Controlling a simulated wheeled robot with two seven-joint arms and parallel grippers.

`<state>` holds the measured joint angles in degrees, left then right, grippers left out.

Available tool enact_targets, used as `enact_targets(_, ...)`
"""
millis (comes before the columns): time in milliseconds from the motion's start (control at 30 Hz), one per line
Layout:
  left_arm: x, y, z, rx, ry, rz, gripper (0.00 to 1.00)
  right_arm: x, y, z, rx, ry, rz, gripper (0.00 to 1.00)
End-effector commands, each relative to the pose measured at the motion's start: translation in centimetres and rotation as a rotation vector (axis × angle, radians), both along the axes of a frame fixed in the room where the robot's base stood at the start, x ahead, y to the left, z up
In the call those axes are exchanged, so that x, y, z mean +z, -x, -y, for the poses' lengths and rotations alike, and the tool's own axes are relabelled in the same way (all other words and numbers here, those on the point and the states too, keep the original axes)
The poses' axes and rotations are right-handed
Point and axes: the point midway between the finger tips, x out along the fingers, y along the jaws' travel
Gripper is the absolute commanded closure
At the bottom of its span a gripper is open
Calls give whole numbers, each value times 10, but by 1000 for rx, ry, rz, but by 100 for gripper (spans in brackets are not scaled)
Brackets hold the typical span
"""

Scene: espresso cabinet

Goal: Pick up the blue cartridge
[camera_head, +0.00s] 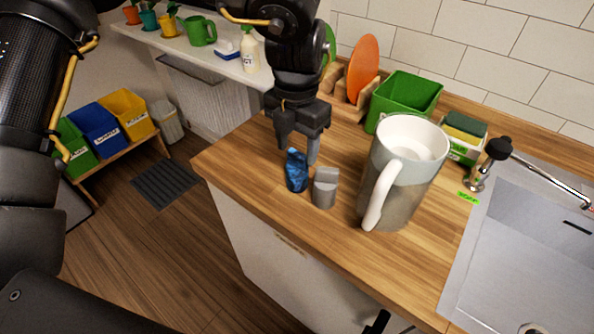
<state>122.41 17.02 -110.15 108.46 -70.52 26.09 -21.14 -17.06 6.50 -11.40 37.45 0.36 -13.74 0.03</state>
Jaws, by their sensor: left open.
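The blue cartridge (297,172), dark and patterned, stands upright near the front left edge of the wooden counter (258,170). My left gripper (298,154) points down just above it and is open. Its fingertips are near the cartridge's top, one on each side in the picture. I cannot tell whether they touch it. A grey cartridge-like piece (325,189) stands close to its right. My right gripper does not show clearly.
A large grey-and-white mug (398,190) stands right of the grey piece. Behind are a green bin (405,94), a rack with an orange plate (363,69) and a sponge box (463,136). The sink (525,250) is at the right. Bare counter lies left of the cartridge.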

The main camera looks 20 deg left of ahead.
Motion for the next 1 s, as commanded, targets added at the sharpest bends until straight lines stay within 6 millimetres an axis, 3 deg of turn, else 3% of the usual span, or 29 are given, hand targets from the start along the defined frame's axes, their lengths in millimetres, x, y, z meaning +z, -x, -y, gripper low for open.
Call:
enact_targets(300,-42,3,2,-2,-2,-3,45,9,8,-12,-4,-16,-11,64)
enact_targets(633,-50,2,2,-2,-2,-1,45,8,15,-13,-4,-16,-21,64)
enact_targets(900,-50,2,2,-1,-1,-1,81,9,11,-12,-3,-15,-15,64)
enact_targets(1000,-49,2,2,-1,-1,-1,82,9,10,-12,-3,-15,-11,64)
